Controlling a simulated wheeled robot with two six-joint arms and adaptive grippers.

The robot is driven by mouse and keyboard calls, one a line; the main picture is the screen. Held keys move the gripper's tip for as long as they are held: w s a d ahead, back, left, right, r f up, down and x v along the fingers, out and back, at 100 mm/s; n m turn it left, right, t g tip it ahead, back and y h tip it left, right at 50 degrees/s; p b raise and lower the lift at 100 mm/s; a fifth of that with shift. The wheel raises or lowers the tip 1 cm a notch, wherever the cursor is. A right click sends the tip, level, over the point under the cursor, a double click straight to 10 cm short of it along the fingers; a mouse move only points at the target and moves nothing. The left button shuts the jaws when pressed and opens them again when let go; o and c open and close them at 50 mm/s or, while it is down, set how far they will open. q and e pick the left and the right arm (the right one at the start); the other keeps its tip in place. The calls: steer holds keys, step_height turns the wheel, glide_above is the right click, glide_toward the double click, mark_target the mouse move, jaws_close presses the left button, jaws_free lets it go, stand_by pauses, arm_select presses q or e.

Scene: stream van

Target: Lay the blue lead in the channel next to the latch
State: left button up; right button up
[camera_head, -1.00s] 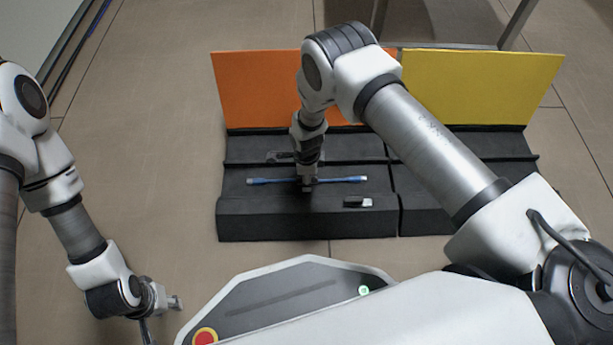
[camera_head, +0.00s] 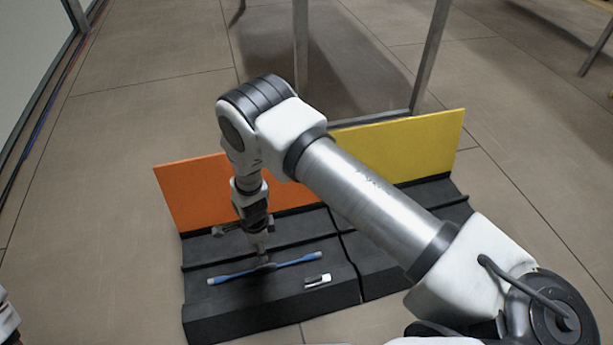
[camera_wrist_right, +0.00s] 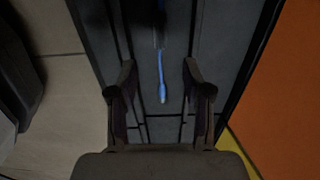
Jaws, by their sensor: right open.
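The blue lead (camera_head: 298,262) lies as a nearly straight line along the black ramp (camera_head: 215,325), by one of its lengthwise grooves. I cannot tell whether it is down in the channel. A small black-and-silver piece, which looks like the latch (camera_head: 317,280), sits just in front of the lead's right part. My right gripper (camera_head: 264,262) points down at the lead's middle. In the right wrist view, the blue lead (camera_wrist_right: 161,75) runs between the spread fingers of the right gripper (camera_wrist_right: 159,78), with clear space on both sides. Its upper stretch is in dark shadow.
An orange panel (camera_head: 190,195) and a yellow panel (camera_head: 405,148) stand along the ramp's back edge. A second black section (camera_head: 372,270) adjoins on the right, past a seam. Metal legs (camera_head: 428,60) stand behind. The tiled floor is clear at left.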

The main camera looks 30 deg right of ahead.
steer(key=s+d+f+n, duration=0.1)
steer(key=s+d+n, duration=0.3)
steer(key=s+n, duration=0.3)
steer(key=s+d+n, duration=0.4)
steer(key=s, duration=0.5)
steer(key=s+d+r+n, duration=0.1)
steer(key=s+r+n, duration=0.3)
steer(key=s+n, duration=0.5)
steer(key=shift+s+d+r+n, duration=0.25)
steer(key=shift+s+d+n, duration=0.15)
steer(key=shift+s, duration=0.65)
